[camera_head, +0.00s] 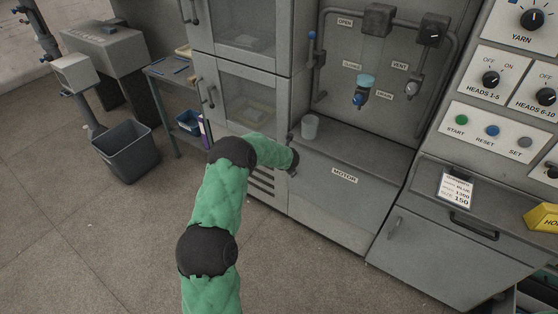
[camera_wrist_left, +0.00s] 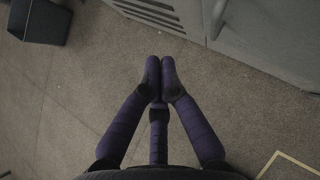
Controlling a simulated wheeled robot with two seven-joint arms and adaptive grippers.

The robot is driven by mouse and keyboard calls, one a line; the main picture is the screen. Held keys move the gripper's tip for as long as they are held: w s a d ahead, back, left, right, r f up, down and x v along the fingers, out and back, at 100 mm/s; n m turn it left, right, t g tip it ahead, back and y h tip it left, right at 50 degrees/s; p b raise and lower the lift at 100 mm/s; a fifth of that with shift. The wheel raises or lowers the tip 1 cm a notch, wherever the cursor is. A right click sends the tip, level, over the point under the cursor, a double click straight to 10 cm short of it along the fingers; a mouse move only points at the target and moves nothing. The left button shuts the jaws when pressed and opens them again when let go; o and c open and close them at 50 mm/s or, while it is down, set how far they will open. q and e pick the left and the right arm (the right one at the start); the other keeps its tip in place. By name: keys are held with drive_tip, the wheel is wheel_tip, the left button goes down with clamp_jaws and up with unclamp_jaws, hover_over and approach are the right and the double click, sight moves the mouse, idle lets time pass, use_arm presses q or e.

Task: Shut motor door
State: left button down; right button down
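The motor door (camera_head: 340,194) is the grey panel labelled MOTOR on the cabinet front, below the worktop. It looks about level with the cabinet front, but I cannot tell whether it is fully shut. My green left arm crosses in front of its left side, and its gripper is hidden in the head view. In the left wrist view my left gripper (camera_wrist_left: 160,62) has its purple fingertips together, nothing between them, above the floor. A grey panel with an upright handle (camera_wrist_left: 214,18) shows beyond it, apart from the fingers. My right gripper is out of view.
Vent slots (camera_wrist_left: 150,12) lie left of the panel. A dark bin (camera_head: 127,151) stands on the floor at left, beside a small table (camera_head: 158,72). A control panel (camera_head: 500,125) is at right. The floor in front is clear.

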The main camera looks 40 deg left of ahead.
use_arm(q)
drive_tip(key=s+r+p, duration=0.1)
drive_tip(key=s+r, duration=0.4)
drive_tip(key=shift+s+d+r+p, duration=0.15)
drive_tip(key=shift+s+r+p, duration=0.1)
drive_tip(key=shift+s+p, duration=0.15)
drive_tip(key=s+d+f+n+g+h, duration=0.1)
drive_tip(key=s+d+f+n+h, duration=0.35)
drive_tip(key=d, duration=0.55)
drive_tip(key=s+d+f+n+g+h, duration=0.25)
drive_tip(key=s+d+f, duration=0.25)
drive_tip(key=d+f, duration=0.3)
drive_tip(key=s+d+f+n+g+h, duration=0.15)
drive_tip(key=s+d+f+n, duration=0.35)
drive_tip(key=d, duration=0.6)
drive_tip(key=s+d+f+n+h, duration=0.1)
drive_tip(key=s+d+n, duration=0.5)
drive_tip(key=s+n, duration=0.2)
drive_tip(key=s+d+f+n+h, duration=0.1)
drive_tip(key=s+d+n, duration=0.5)
drive_tip(key=s+n, duration=0.2)
drive_tip(key=shift+s+d+f+n+g, duration=0.3)
drive_tip(key=shift+s+d, duration=0.1)
drive_tip(key=shift+s, duration=0.1)
